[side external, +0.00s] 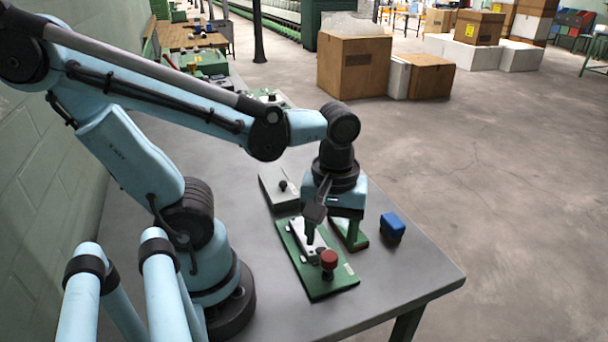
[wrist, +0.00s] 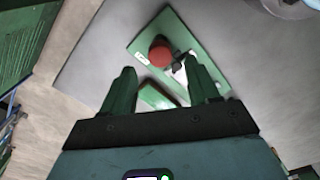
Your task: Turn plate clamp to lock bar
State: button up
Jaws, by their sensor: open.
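A green plate (side external: 322,289) lies on the grey table, with a red knob (side external: 328,259) near its front end and a pale bar (side external: 302,238) along it. The wrist view shows the plate (wrist: 175,28) and the red knob (wrist: 160,54) just beyond my fingertips; a small dark part beside the knob is partly hidden by a finger. I cannot tell which part is the clamp. My gripper (side external: 332,234) is open and points down above the plates, one finger over the pale bar. Its green fingers (wrist: 160,74) are apart in the wrist view, with no object visibly held.
A second green plate (side external: 357,241) lies close to the right, partly behind a finger. A grey fixture with a black knob (side external: 283,186) is behind. The table's right front (side external: 420,275) is clear up to its edge.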

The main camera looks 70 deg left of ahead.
aim_at(332, 252)
notch_tip(332, 252, up, 8)
jog(key=shift+r, duration=0.15)
dwell(0.4)
jog(key=w+a+f+m+t, duration=0.2)
jog(key=w+m+t, duration=0.5)
jog(key=m, duration=0.4)
jog(key=shift+w+a+f, duration=0.3)
jog(key=shift+f, duration=0.5)
